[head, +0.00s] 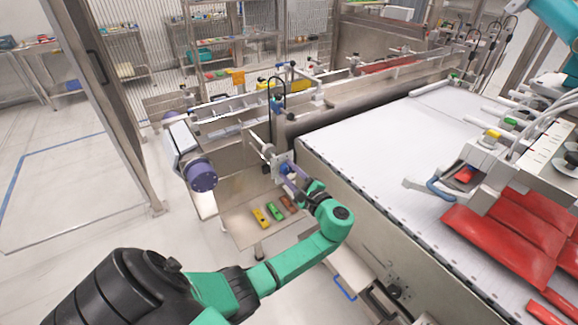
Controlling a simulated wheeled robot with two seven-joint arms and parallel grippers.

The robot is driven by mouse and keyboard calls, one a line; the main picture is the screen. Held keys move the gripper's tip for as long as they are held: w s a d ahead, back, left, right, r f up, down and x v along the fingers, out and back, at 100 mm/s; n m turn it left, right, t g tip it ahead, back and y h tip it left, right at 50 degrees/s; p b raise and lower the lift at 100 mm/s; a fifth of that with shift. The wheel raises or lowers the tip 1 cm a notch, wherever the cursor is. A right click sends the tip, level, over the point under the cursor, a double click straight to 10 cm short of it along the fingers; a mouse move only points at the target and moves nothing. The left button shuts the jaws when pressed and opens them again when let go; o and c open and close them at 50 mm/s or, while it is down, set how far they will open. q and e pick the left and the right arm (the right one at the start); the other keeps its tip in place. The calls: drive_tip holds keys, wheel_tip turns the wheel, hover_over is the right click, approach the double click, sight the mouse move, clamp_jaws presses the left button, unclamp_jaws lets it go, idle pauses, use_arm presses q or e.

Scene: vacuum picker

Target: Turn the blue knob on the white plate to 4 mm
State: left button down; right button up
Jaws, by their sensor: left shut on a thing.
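The white plate (279,157) stands upright at the near end of the machine, left of the white conveyor. The blue knob (284,169) shows as a small patch on its front, mostly hidden by my left gripper. My left gripper (289,173) reaches in from the lower right of the plate and is shut on the blue knob. Any scale marks and the knob's setting are too small to read. My right gripper is not in view.
A purple round end (202,175) of a roller sits left of the plate. Yellow (261,218), green (275,211) and brown (288,203) items lie on a low shelf below. The wide white conveyor (390,135) is at right, with red packs (510,230) on it.

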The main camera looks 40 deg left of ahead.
use_arm(q)
drive_tip(key=m+p, duration=0.2)
drive_tip(key=m, duration=0.1)
drive_tip(key=shift+r, duration=0.1)
drive_tip(key=shift+m+p, duration=0.75)
drive_tip(key=shift+m, duration=0.45)
drive_tip(key=shift+f, duration=0.2)
drive_tip(key=shift+c, duration=2.4)
unclamp_jaws()
drive_tip(key=shift+d, duration=0.1)
